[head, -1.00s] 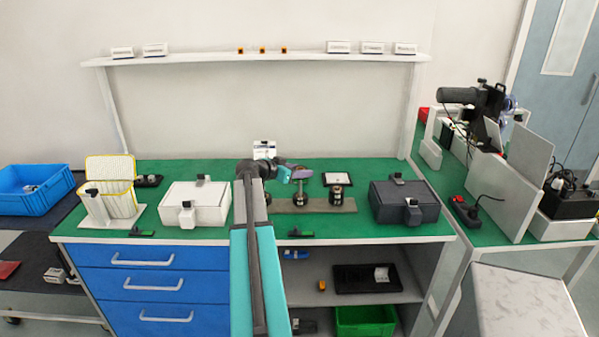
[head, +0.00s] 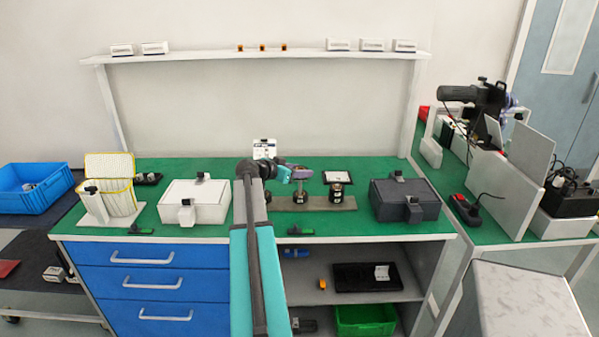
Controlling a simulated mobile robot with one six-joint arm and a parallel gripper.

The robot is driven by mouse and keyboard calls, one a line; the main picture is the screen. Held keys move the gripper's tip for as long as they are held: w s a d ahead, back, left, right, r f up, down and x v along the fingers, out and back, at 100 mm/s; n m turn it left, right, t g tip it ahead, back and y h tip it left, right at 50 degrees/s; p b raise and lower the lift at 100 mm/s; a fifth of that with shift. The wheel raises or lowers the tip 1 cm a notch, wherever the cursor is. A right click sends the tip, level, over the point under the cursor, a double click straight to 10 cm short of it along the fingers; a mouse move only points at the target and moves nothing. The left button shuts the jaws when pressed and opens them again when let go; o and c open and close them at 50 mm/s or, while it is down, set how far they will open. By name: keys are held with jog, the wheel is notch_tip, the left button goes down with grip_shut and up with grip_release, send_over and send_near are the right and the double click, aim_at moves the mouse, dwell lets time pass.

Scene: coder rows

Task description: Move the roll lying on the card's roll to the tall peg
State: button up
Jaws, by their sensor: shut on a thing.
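My gripper (head: 293,174) is shut on a flat purple roll (head: 303,172) and holds it up above the workbench. The roll is over or close to the upper end of a metal peg (head: 299,194) on a grey-brown base plate (head: 318,203); I cannot tell whether the peg is inside the roll. A second, dark and silver piece (head: 336,193) stands on the plate to the right; whether it is a shorter peg bearing rolls is too small to tell. A white card (head: 264,148) stands at the back, its picture too small to read.
A white case (head: 196,203) stands left of the plate and a dark grey case (head: 405,202) right of it. A dark-framed white panel (head: 337,177) lies behind the plate. A shelf (head: 255,57) runs above.

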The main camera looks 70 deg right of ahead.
jog(key=shift+f+b, duration=3.8)
jog(key=shift+f, duration=0.05)
dwell(4.0)
